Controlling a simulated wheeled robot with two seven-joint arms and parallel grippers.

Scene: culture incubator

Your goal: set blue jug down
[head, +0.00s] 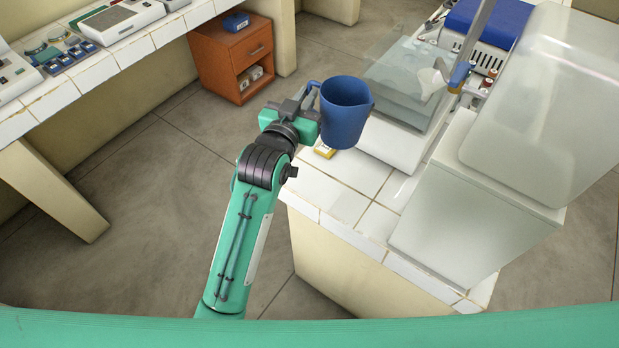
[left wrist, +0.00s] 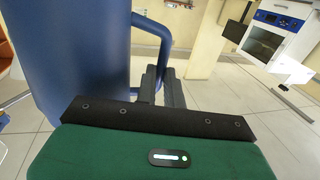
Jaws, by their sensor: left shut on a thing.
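The blue jug (head: 345,112) is upright in the head view, over the left edge of the white tiled bench (head: 345,200). I cannot tell whether its base touches the tiles or hangs above them. My left gripper (head: 308,95) is at the jug's left side, shut on its handle. In the left wrist view the jug (left wrist: 75,60) fills the left side, with the handle (left wrist: 160,40) running down to the gripper fingers (left wrist: 163,85). My right gripper is in neither view.
A scale-like device with glass panels (head: 400,85) stands to the right, near a large white box (head: 470,200). Bare tiles lie in front of the device. An orange cabinet (head: 230,60) stands behind.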

